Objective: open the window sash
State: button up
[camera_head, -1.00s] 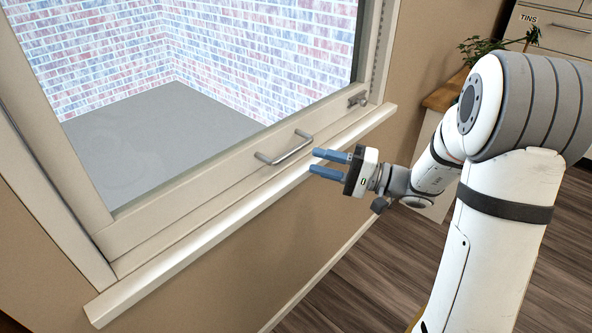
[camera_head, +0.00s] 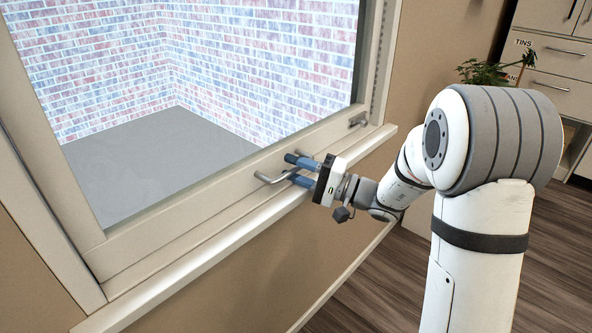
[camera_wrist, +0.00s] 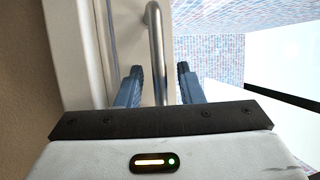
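The window sash (camera_head: 205,195) has a pale frame around a large glass pane and appears down on the sill. A metal bar handle (camera_head: 268,179) is fixed to its bottom rail. My gripper (camera_head: 294,169) is at the handle, with its two blue fingers spread apart, one above and one below the bar. In the wrist view the handle bar (camera_wrist: 157,50) runs between the open fingertips of my gripper (camera_wrist: 160,75), with gaps visible on both sides. A small metal latch (camera_head: 358,120) sits at the right end of the sash rail.
The pale sill (camera_head: 225,228) juts out below the sash, close under my gripper. A potted plant (camera_head: 484,73) and a drawer cabinet (camera_head: 550,75) stand at the far right. Wood floor (camera_head: 400,265) is open below the wall. A brick wall (camera_head: 250,60) shows through the glass.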

aim_at(278, 32)
jog(key=shift+c, duration=0.3)
grip_shut()
notch_tip(278, 32, up, 26)
jog(key=p, duration=0.8)
jog(key=shift+p, duration=0.4)
jog(key=shift+r, duration=0.1)
jog(key=shift+o, duration=0.3)
grip_release()
jog(key=shift+d, duration=0.1)
